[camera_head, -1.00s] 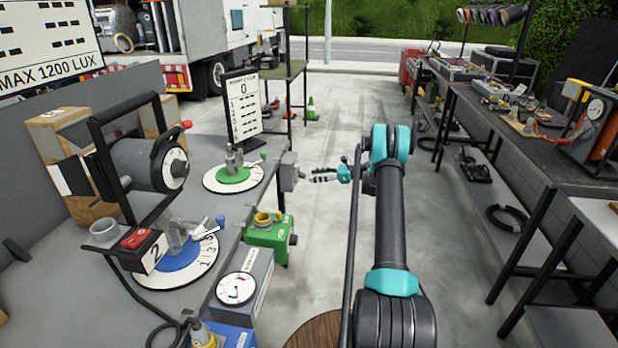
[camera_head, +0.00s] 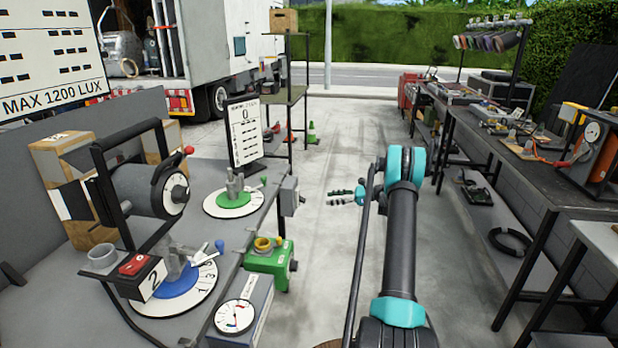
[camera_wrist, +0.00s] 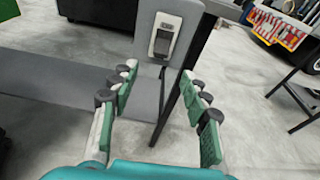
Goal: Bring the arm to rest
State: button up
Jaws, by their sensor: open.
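My gripper (camera_head: 342,198) is at the end of my black and teal arm, over the aisle to the right of the left workbench. In the wrist view my gripper (camera_wrist: 160,92) has its green-padded fingers spread apart with nothing between them. Past the fingertips is a grey box with a rocker switch (camera_wrist: 163,38) on the bench edge; the same grey switch box (camera_head: 289,196) shows in the head view, left of the fingers and apart from them. My arm's elbow hides part of the wrist in the head view.
The left workbench (camera_head: 130,318) carries a drum, round dials, a green device (camera_head: 268,262) and a display board (camera_head: 245,133). A right workbench (camera_head: 520,165) holds tools and an orange-framed gauge. The concrete aisle (camera_head: 335,130) between them is open. A truck (camera_head: 215,60) stands behind.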

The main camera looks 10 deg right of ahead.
jog(key=s+a+r+n+g+h, duration=0.1)
jog(key=s+a+r+n+h, duration=0.4)
jog(key=s, duration=0.5)
jog(key=s+a+r+n+h, duration=0.2)
jog(key=s+a+r+n, duration=0.25)
jog(key=s+a, duration=0.4)
jog(key=s+d+f+n+h, duration=0.1)
jog(key=s+n, duration=0.3)
jog(key=s, duration=0.7)
jog(key=s+d+f+n+h, duration=0.2)
jog(key=s+n+h, duration=0.2)
jog(key=s, duration=0.7)
jog(key=s+d+f+n+h, duration=0.1)
jog(key=s+n, duration=0.3)
jog(key=s, duration=0.7)
jog(key=shift+d+f+h, duration=0.15)
jog(key=shift+d+h, duration=0.6)
jog(key=shift+h, duration=0.15)
